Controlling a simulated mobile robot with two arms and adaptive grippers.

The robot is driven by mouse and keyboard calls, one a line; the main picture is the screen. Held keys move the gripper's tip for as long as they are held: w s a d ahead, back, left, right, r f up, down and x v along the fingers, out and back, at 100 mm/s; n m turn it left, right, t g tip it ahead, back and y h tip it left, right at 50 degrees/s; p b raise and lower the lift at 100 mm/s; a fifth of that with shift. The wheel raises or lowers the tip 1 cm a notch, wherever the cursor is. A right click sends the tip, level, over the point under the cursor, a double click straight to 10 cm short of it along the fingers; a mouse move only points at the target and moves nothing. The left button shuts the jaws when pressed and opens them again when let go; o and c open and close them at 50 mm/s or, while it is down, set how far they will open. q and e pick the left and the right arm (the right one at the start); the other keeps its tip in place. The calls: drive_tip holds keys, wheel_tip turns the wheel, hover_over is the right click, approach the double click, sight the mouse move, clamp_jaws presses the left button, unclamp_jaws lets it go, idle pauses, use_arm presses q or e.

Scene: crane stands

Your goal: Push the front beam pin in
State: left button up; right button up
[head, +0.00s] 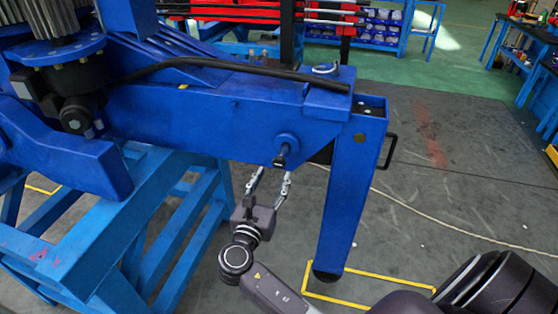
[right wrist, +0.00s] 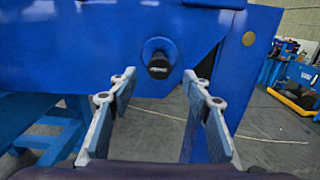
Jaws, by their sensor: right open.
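The front beam pin (head: 281,157) sticks out of a round boss on the side of the blue beam (head: 230,118), near the beam's right end. In the right wrist view its dark round end (right wrist: 158,66) faces the camera. My right gripper (head: 271,176) is just below and in front of the pin in the head view. Its two fingers are spread apart with nothing between them. In the right wrist view the open fingertips (right wrist: 158,78) stand left and right of the pin's end, slightly lower than it. I cannot tell whether they touch anything. My left gripper is not in view.
A blue leg (head: 348,200) with a black handle (head: 387,152) stands right of the pin. A blue stand (head: 165,190) is below the beam at left. Yellow floor lines and a pale cable (head: 435,220) lie on the open grey floor at right.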

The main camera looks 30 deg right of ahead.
sight(278, 164)
drive_tip(key=p+x, duration=0.1)
drive_tip(key=x, duration=0.6)
drive_tip(key=shift+w+f, duration=0.1)
drive_tip(key=shift+c, duration=0.7)
clamp_jaws()
